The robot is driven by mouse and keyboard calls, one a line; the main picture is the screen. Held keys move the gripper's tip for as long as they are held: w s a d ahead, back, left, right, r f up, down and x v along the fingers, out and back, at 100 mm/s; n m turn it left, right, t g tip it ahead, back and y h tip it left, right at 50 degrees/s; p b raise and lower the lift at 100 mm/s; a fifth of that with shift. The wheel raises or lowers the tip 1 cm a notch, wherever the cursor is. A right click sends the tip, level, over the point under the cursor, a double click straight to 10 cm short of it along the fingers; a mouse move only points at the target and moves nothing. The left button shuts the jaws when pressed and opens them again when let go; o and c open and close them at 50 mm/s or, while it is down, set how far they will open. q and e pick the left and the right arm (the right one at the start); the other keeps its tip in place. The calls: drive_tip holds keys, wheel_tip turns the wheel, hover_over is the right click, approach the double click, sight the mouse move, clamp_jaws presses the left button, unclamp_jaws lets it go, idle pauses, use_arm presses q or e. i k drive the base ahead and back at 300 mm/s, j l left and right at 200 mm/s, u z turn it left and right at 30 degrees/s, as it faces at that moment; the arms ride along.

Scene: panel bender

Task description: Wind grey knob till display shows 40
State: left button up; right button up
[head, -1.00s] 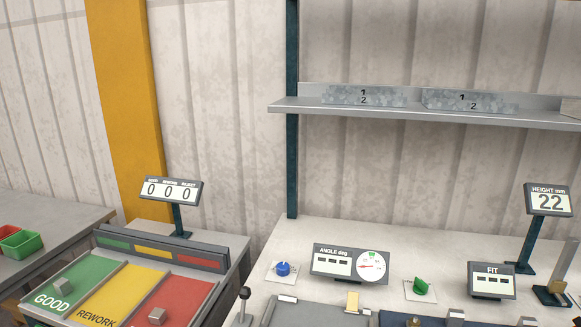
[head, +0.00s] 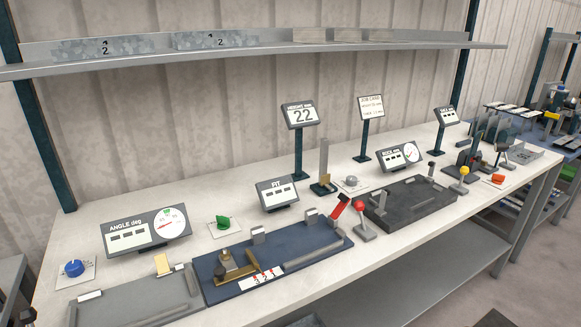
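The grey knob (head: 351,180) sits on a small white plate on the bench, right of the height post and left of another display. The height display (head: 300,115) stands on a dark post behind it and reads 22. Neither of my grippers shows in the head view, so nothing is seen touching the knob.
The white bench (head: 90,222) also carries a blue knob (head: 74,268), a green knob (head: 222,222), a FIT display (head: 278,193), an angle display (head: 147,232), a red-topped lever (head: 361,220) and a dark fixture (head: 412,205). A shelf (head: 270,55) runs above.

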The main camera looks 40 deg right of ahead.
sight(351, 180)
drive_tip(key=z, duration=1.75)
drive_tip(key=l+z, duration=0.1)
drive_tip(key=l, duration=0.15)
